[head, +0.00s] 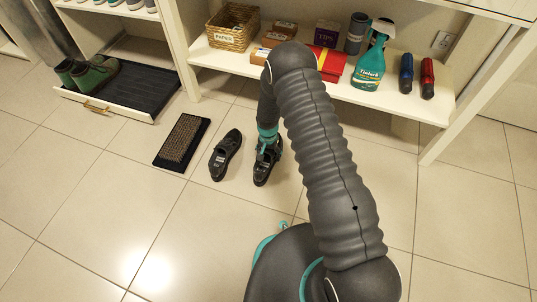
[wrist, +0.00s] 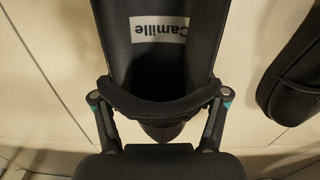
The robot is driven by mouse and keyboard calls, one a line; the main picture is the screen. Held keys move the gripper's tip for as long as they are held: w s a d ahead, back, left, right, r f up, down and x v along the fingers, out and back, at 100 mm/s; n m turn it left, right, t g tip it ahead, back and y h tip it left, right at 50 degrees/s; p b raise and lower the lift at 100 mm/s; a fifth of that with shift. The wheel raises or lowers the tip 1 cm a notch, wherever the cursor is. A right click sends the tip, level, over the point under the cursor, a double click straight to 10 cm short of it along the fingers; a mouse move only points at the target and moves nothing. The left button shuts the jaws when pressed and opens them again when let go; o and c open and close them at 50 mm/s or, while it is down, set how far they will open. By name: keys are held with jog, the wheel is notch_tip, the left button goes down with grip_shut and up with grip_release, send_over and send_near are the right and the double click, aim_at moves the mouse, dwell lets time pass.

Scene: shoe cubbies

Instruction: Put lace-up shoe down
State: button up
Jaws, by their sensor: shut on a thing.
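A black shoe (head: 263,171) is in my gripper (head: 268,140), on or just above the tiled floor; I cannot tell which. The wrist view looks down into this shoe (wrist: 160,75), where a white label reads "Camille", upside down. In that view my gripper (wrist: 160,98) is shut, one finger on each side of the shoe's end. A second black shoe (head: 226,155) lies on the floor just left of it, apart from it. Part of the second shoe (wrist: 297,80) shows at the right of the wrist view. My arm covers some floor to the right.
A small bristled mat (head: 183,141) lies left of the shoes. A black boot tray (head: 135,82) holds green boots (head: 87,74). A low white shelf (head: 225,58) behind carries a basket (head: 233,27), boxes, a spray bottle (head: 373,58) and flasks. Floor in front is clear.

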jog(key=shift+f, duration=0.1)
jog(key=o, duration=1.4)
jog(key=shift+r, duration=0.2)
notch_tip(320, 180, up, 12)
jog(key=shift+w+a+r+p, duration=0.1)
jog(key=shift+p, duration=0.65)
